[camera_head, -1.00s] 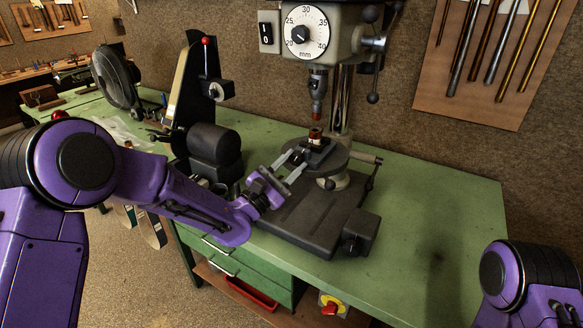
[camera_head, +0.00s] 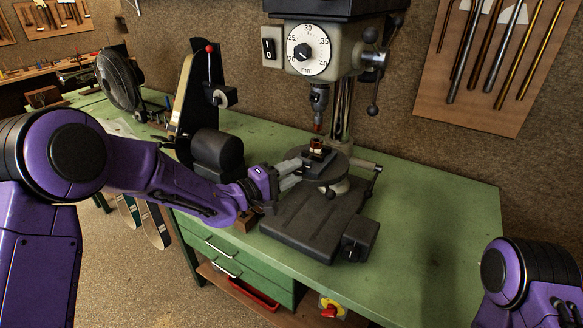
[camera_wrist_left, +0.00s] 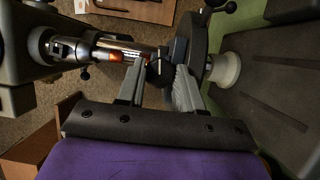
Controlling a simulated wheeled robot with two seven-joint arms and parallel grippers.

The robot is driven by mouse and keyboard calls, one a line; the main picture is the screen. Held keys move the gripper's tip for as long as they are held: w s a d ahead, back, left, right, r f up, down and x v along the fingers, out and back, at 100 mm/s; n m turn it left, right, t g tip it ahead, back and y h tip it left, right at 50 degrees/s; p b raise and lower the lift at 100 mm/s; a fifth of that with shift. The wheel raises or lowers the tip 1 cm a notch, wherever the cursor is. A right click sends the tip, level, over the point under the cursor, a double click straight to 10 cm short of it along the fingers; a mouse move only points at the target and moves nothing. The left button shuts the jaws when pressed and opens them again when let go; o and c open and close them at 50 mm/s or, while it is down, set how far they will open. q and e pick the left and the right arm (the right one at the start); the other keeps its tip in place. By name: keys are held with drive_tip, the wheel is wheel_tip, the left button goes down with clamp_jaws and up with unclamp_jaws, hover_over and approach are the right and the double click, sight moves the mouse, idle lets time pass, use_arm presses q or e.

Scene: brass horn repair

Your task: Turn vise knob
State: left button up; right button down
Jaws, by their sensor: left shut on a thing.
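The small dark vise (camera_head: 320,157) sits on the round drill press table (camera_head: 338,172) with a copper-coloured piece (camera_head: 317,145) in it. It also shows in the wrist view (camera_wrist_left: 179,52). My left gripper (camera_head: 297,168) reaches in from the left, with its fingers at the vise's near-left end. In the wrist view the dark vise knob (camera_wrist_left: 160,71) sits between the fingertips (camera_wrist_left: 160,78), which are shut on it. The fingers hide most of the knob in the head view. Only my right arm shows at the lower right; its gripper is out of view.
The drill chuck (camera_head: 319,98) hangs above the vise. The black press base (camera_head: 315,222) lies below. A black belt grinder (camera_head: 212,145) stands left of the press, close to my left forearm. The green bench (camera_head: 430,215) is clear on the right.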

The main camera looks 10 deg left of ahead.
use_arm(q)
drive_tip(key=shift+d+r+m+g+y+p, duration=0.1)
drive_tip(key=shift+m+g+y+p, duration=0.3)
drive_tip(key=shift+m, duration=0.95)
drive_tip(key=shift+a+r+m+g+y+p, duration=0.1)
drive_tip(key=shift+m+y+p, duration=0.35)
drive_tip(key=shift+m+y, duration=0.65)
drive_tip(key=shift+d+r+m+g+y+p, duration=0.1)
drive_tip(key=shift+m+g+y+p, duration=0.2)
drive_tip(key=shift+m, duration=1.35)
drive_tip(key=o, duration=1)
drive_tip(key=shift+o, duration=0.2)
